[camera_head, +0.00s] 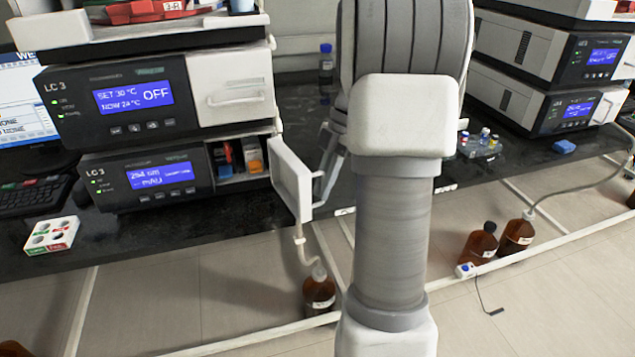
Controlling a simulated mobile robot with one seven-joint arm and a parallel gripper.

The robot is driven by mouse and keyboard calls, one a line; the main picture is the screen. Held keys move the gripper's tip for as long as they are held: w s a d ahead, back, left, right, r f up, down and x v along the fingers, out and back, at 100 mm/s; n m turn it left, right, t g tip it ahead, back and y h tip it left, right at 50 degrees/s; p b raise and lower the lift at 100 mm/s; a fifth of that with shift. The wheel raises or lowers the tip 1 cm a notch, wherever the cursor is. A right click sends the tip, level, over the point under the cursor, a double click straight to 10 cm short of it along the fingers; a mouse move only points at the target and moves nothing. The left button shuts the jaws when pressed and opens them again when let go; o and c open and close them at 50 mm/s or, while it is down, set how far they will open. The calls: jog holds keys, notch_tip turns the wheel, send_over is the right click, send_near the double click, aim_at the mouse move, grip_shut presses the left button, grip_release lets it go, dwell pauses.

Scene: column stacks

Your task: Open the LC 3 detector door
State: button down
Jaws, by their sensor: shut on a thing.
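The LC 3 detector (140,182) is the lower module of the left stack, with a blue screen reading in mAU. Its white door (292,178) stands swung out toward me at the module's right side. The open bay (238,158) behind it shows small orange, red and blue items. My gripper (332,152) is at the outer face of the door, shut on the door handle (322,186). My arm hides most of the gripper, and the exact finger contact is hard to see.
The LC 3 oven module (150,98) with its closed white door sits above the detector. A pill-box-like tray (52,235) lies at the bench's front left. A brown bottle (319,290) stands below the door. Another stack (545,90) stands right, beyond my arm.

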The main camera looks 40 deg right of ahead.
jog(key=w+d+p, duration=0.2)
jog(key=d+p, duration=0.1)
jog(key=d, duration=0.3)
jog(key=shift+w+p, duration=0.2)
jog(key=shift+p, duration=0.2)
jog(key=shift+d, duration=0.1)
jog(key=c, duration=0.9)
grip_release()
jog(key=shift+c, duration=0.2)
jog(key=p+v, duration=0.5)
jog(key=v, duration=1.2)
jog(key=shift+r, duration=0.3)
